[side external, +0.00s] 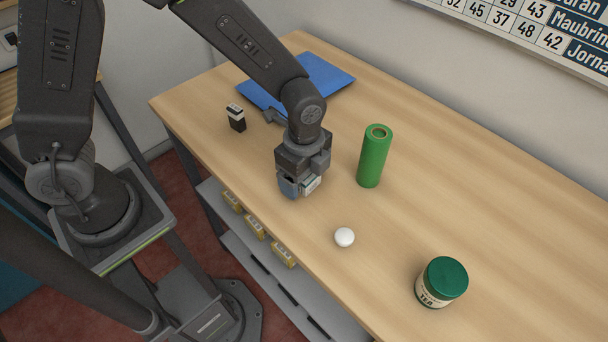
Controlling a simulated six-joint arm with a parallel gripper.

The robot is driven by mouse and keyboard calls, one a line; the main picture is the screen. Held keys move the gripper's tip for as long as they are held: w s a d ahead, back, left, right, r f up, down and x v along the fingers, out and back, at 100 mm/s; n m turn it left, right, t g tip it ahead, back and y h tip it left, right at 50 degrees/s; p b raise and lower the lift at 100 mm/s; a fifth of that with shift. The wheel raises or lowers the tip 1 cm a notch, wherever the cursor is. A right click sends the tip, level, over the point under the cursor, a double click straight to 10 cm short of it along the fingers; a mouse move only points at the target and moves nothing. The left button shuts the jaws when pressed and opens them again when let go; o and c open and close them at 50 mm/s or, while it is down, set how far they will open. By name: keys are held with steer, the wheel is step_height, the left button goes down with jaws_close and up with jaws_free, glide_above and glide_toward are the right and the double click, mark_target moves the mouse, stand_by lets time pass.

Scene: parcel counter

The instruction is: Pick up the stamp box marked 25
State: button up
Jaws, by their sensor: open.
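Several small yellow boxes with pale labels stand on the grey shelf below the counter's front edge: one at the left (231,201), one in the middle (255,226) and one at the right (284,256). Their marks are too small to read, so I cannot tell which is marked 25. My gripper (299,190) is open and points down above the counter near its front edge, above and to the right of the boxes. A small pale patch and a blue-grey part show at its end; I cannot tell whether anything lies between the fingers.
On the wooden counter (490,190) stand a green cylinder (373,160), a white round object (344,237), a green-lidded jar (443,282) and a small black-and-white object (236,118). A blue flat item (325,75) lies at the back. The counter's right side is mostly clear.

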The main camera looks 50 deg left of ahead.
steer(key=c, duration=1)
steer(key=shift+r, duration=0.1)
